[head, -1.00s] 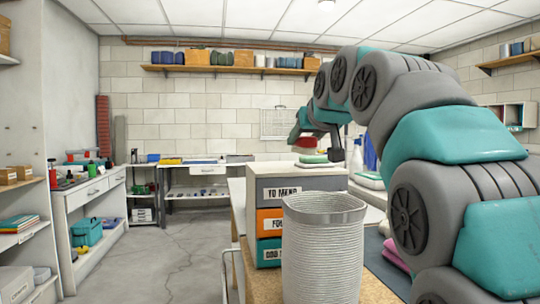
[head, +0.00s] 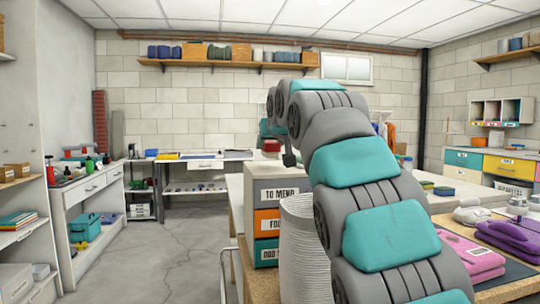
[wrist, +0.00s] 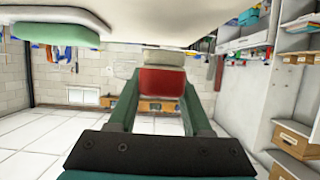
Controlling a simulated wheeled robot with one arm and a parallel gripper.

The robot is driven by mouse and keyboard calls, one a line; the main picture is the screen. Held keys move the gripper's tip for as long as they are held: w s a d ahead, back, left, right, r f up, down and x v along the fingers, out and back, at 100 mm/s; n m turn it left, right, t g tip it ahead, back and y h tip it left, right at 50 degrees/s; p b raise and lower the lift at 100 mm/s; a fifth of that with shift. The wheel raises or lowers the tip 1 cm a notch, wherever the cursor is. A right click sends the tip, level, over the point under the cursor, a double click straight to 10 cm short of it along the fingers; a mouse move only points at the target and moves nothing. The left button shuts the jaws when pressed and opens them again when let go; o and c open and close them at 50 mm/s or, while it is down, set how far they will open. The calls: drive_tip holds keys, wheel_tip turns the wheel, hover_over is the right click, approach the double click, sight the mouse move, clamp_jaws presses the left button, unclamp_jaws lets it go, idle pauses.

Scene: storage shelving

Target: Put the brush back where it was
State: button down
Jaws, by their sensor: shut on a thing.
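The brush, a red block with a pale part, is between my fingertips. It shows in the wrist view (wrist: 160,80) and as a small red patch in the head view (head: 271,145). My gripper (wrist: 160,95) is shut on it, with green fingers on either side. In the head view the brush appears just above the top of the drawer unit (head: 262,184); I cannot tell whether it touches anything. The wrist picture is upside down, with the ceiling at the bottom. My arm hides much of the unit's right side.
A ribbed pale bin (head: 298,235) stands in front of the drawer unit, partly behind my arm. A green block (wrist: 58,30) lies on a pale surface at the wrist view's upper left. Folded purple cloth (head: 510,236) lies at right. The floor (head: 170,250) at left is clear.

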sight(270, 155)
drive_tip(key=shift+f, duration=1.45)
drive_tip(key=shift+f, duration=0.1)
drive_tip(key=shift+c, duration=1.7)
unclamp_jaws()
drive_tip(key=shift+s+d+r, duration=0.15)
drive_tip(key=shift+s+r, duration=0.15)
drive_tip(key=shift+s, duration=0.2)
drive_tip(key=b+v, duration=0.1)
drive_tip(key=v, duration=1)
drive_tip(key=shift+f, duration=0.1)
